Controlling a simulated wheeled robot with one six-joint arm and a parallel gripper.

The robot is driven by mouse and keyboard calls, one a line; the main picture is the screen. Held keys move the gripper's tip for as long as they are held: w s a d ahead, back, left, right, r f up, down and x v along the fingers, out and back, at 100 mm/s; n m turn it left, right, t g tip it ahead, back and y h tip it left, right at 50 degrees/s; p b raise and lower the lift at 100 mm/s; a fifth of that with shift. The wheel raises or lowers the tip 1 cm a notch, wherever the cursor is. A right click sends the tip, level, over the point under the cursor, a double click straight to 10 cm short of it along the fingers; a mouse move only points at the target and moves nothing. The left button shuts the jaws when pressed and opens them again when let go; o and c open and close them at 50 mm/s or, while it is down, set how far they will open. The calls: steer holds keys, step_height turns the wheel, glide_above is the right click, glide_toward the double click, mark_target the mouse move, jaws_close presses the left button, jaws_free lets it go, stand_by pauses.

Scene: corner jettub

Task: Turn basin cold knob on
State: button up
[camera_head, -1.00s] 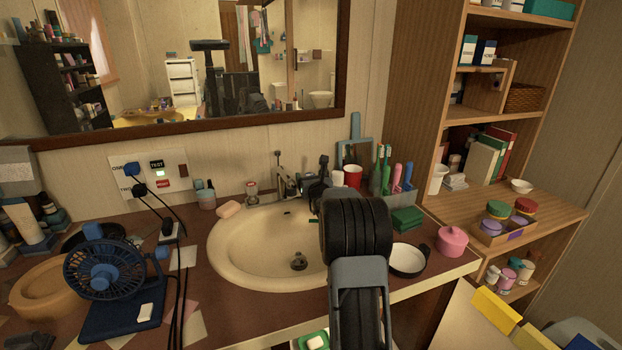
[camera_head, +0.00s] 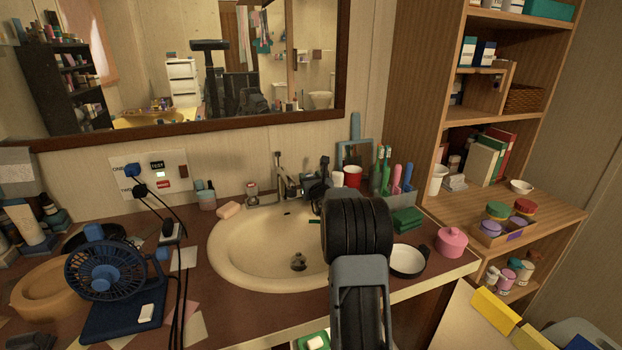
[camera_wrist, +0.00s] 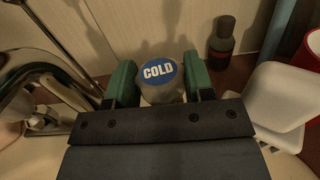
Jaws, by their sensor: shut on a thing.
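The cold knob (camera_wrist: 160,72), with a blue cap marked COLD in white, stands at the back of the basin (camera_head: 228,252). In the wrist view my gripper (camera_wrist: 161,84) has its green fingertips on either side of the knob, shut on it. In the head view the gripper is right of the metal tap (camera_head: 283,178), and my arm hides the knob and the basin's right side. I cannot tell how far the knob is turned. The other basin knob (camera_head: 252,192) stands left of the tap.
A small dark bottle (camera_wrist: 222,42) stands behind and right of the knob. A white container (camera_wrist: 275,110) is close on the right, near a red cup (camera_head: 353,176). Soap (camera_head: 229,210) lies at the basin's left rim. The mirror (camera_head: 215,60) hangs behind.

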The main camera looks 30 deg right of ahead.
steer(key=n+y+p, duration=0.1)
steer(key=n+y, duration=0.1)
steer(key=shift+d+r+y+p, duration=0.15)
steer(key=shift+r+y+p, duration=0.1)
steer(key=shift+y+p, duration=0.15)
steer(key=shift+f+n+t+y, duration=0.2)
steer(key=shift+n+t+y, duration=0.1)
steer(key=shift+y, duration=0.3)
steer(key=o, duration=0.9)
steer(key=s, duration=0.9)
steer(key=s+a, duration=0.1)
steer(key=s, duration=0.3)
steer(key=shift+s, duration=0.4)
